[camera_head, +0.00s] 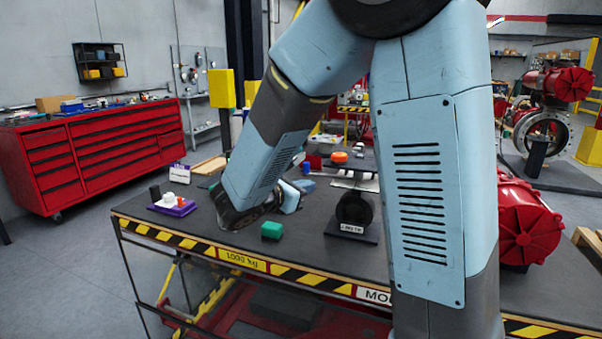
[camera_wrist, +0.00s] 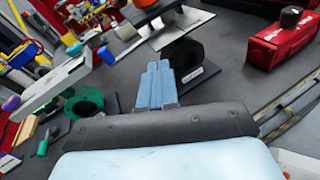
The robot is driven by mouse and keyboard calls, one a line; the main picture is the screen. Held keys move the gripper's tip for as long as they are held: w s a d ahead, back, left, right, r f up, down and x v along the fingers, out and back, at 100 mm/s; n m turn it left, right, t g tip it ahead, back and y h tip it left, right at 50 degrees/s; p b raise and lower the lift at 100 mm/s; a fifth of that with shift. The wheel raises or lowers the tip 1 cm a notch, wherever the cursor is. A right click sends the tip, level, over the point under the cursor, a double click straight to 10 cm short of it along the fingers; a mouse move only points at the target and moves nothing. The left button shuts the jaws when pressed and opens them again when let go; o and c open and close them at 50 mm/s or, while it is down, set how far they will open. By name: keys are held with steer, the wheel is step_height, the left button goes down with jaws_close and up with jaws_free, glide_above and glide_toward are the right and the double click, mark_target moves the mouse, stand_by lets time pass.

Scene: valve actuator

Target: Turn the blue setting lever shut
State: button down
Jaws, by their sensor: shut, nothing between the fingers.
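A dark round valve body (camera_head: 355,208) stands on a small labelled base on the bench; it shows as a black ring (camera_wrist: 184,56) in the wrist view. I cannot tell whether either is the setting lever. My gripper (camera_wrist: 158,65) is shut and empty, its light blue fingers pointing toward the left side of the black ring. In the head view my gripper (camera_head: 305,185) is left of the valve body.
The bench (camera_head: 328,272) also carries a green block (camera_head: 271,230), a purple-based item (camera_head: 172,206) and an orange cap (camera_head: 338,157). A large red machine part (camera_head: 528,225) sits at the right. A red tool cabinet (camera_head: 110,145) stands at the left. The bench front is mostly clear.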

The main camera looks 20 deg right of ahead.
steer(key=w+a+f+n+t, duration=0.2)
steer(key=w+a+n+t, duration=0.25)
steer(key=a, duration=0.25)
steer(key=y, duration=0.1)
glide_toward(305, 168)
steer(key=shift+n, duration=0.25)
steer(key=x, duration=0.7)
steer(key=shift+s, duration=0.1)
